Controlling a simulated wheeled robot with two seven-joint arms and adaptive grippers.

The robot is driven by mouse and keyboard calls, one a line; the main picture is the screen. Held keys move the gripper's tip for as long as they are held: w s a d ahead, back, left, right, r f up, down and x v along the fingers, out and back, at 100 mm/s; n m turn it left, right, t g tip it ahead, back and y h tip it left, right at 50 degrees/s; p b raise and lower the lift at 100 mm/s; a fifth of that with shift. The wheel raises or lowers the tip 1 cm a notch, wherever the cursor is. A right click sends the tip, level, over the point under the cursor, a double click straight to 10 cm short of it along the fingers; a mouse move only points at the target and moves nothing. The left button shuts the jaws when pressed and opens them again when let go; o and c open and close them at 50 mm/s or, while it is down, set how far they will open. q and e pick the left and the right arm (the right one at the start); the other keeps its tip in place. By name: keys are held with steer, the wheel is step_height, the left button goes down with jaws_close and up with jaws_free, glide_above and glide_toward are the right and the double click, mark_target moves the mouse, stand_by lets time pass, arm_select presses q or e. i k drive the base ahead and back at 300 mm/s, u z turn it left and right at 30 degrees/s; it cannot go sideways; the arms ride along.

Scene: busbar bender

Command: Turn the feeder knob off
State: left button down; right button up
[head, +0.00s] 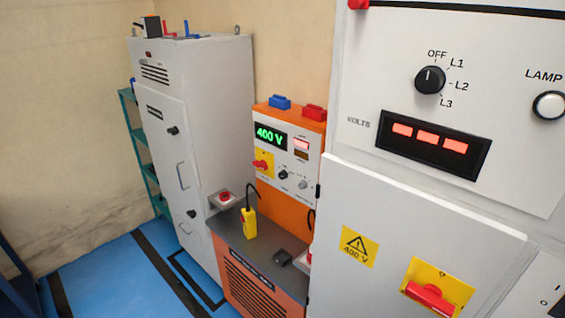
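No label reading "feeder" is legible, so I cannot tell which knob is the feeder knob. A large red rotary handle (431,298) on a yellow plate sits low on the right grey cabinet (400,215), lying nearly horizontal, tilted down to the right. A smaller red knob (262,164) on a yellow plate is on the orange machine (284,208). A black selector knob (430,80), marked OFF, L1, L2 and L3, has its white mark upward toward OFF. Neither gripper is in view.
The voltmeter (433,142) has three lit red windows. The orange machine's display (270,137) reads 400 V. A yellow pendant (249,223) stands on its bench. A tall grey cabinet (220,100) stands left. Blue floor (105,275) is open at lower left.

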mark_target(303, 185)
steer(key=u, duration=0.3)
steer(key=k, duration=1)
steer(key=u, duration=1.4)
steer(key=i, duration=3.15)
steer(key=z, duration=1.8)
steer(key=i, duration=0.95)
steer(key=z, duration=0.85)
